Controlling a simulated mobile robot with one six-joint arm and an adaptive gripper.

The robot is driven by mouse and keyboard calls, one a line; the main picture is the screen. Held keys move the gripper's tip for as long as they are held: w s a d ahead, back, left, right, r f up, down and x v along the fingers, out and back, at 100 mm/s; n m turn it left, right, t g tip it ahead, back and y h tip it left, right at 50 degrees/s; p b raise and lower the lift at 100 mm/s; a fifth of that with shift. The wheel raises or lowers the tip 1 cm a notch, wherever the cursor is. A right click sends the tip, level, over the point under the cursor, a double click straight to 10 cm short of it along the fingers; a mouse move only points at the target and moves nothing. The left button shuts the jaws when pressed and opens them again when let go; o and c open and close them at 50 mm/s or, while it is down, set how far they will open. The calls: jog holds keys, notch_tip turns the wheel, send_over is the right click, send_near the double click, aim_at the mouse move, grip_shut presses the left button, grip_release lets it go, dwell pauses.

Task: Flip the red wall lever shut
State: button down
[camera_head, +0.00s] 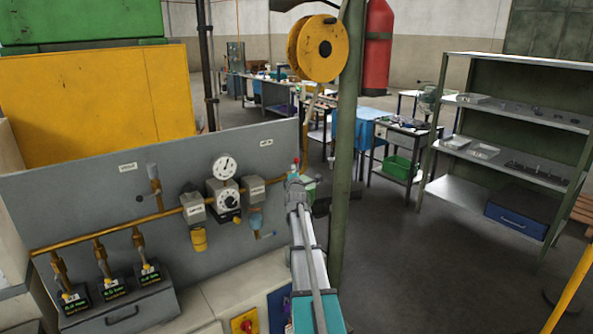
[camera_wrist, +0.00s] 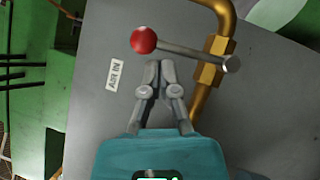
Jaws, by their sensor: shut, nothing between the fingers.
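The red wall lever shows in the wrist view as a red ball knob (camera_wrist: 144,40) on a grey rod. The rod runs right and slightly down to a pivot beside a brass valve body on the grey panel. In the head view only a small bit of the red knob (camera_head: 296,161) shows near the panel's right edge. My gripper (camera_wrist: 158,66) is shut and empty. In the wrist view its fingertips lie just below the rod, near the knob; whether they touch it, I cannot tell. In the head view my gripper (camera_head: 298,182) hides most of the lever.
A brass pipe (camera_wrist: 228,20) bends down to the valve. An "AIR IN" label (camera_wrist: 114,75) is left of my fingers. The grey panel (camera_head: 90,190) carries a gauge (camera_head: 224,167) and regulators. A green post (camera_head: 346,150) stands close right of my arm. Shelves (camera_head: 510,115) stand farther right.

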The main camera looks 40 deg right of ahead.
jog(key=s+a, duration=0.8)
jog(key=a, duration=0.1)
jog(key=shift+a+f+b, duration=0.15)
jog(key=shift+f+b, duration=0.15)
jog(key=shift+w, duration=0.1)
dwell(0.4)
jog(key=a+f+m+g+y, duration=0.2)
jog(key=a+f+y, duration=0.25)
jog(key=a, duration=0.55)
jog(key=w+a+f+m+g+y, duration=0.1)
jog(key=a+f+y, duration=0.3)
jog(key=a, duration=0.5)
jog(key=a+f+m+g+y, duration=0.25)
jog(key=a+f, duration=0.35)
jog(key=a, duration=0.4)
jog(key=s+a+f+m+g+y, duration=0.1)
jog(key=s+a+f+m+g, duration=0.3)
jog(key=s+a, duration=0.6)
jog(key=s+a+f+m+g, duration=0.3)
jog(key=s+a+g, duration=0.3)
jog(key=s+a, duration=0.3)
jog(key=shift+s+a+f+m+y, duration=0.35)
jog(key=shift+a+m+y, duration=0.05)
jog(key=shift+m, duration=0.15)
